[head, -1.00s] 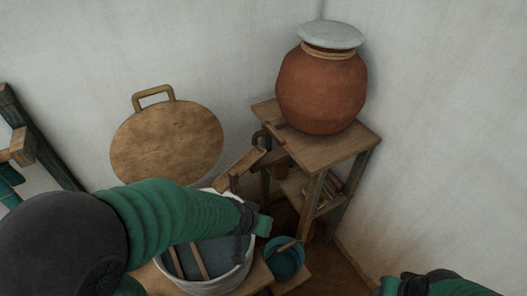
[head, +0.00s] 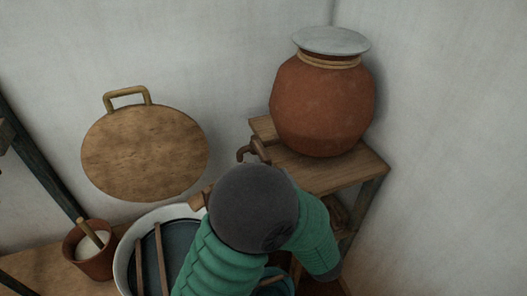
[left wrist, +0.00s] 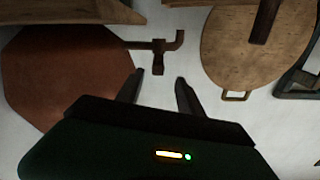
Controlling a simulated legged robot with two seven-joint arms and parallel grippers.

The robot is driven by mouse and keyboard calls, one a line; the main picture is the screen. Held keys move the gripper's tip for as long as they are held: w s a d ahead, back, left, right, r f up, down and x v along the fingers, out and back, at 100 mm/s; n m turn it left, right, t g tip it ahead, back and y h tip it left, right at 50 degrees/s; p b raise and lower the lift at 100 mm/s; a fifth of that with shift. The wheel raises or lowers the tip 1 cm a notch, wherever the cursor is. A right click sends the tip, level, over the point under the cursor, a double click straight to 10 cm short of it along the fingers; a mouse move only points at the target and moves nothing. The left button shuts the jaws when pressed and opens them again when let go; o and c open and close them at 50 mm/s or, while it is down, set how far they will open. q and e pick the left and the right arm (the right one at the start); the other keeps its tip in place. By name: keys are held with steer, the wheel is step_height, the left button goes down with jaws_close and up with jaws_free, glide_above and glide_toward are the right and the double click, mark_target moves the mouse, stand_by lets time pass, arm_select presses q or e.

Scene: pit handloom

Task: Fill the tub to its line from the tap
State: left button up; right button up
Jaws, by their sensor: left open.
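The tub (head: 122,262) is a white-rimmed round vessel at the lower middle of the head view. Its inside looks dark blue, with two wooden slats across it; my left arm covers its right side and no fill line shows. The tap (head: 246,153) is a small dark brown spout beside the clay pot (head: 322,110). In the left wrist view the tap (left wrist: 158,48) hangs from the pot's side, just beyond the fingertips. My left gripper (left wrist: 158,88) is open and empty, apart from the tap; my arm hides it in the head view. My right gripper is not visible.
The pot, with a grey lid, stands on a wooden stand (head: 345,172) in the corner. A round wooden board (head: 145,155) leans on the wall. A brown cup (head: 90,262) with a stick stands left of the tub. A blue bowl (head: 275,285) is partly hidden.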

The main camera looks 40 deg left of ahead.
mark_target(262, 151)
arm_select(q)
steer(key=x, duration=1.2)
steer(key=shift+d+f, duration=0.1)
steer(key=shift+f, duration=0.05)
steer(key=shift+d, duration=0.35)
steer(key=shift+d+r, duration=0.15)
steer(key=shift+r, duration=0.05)
steer(key=shift+c, duration=1.3)
jaws_close()
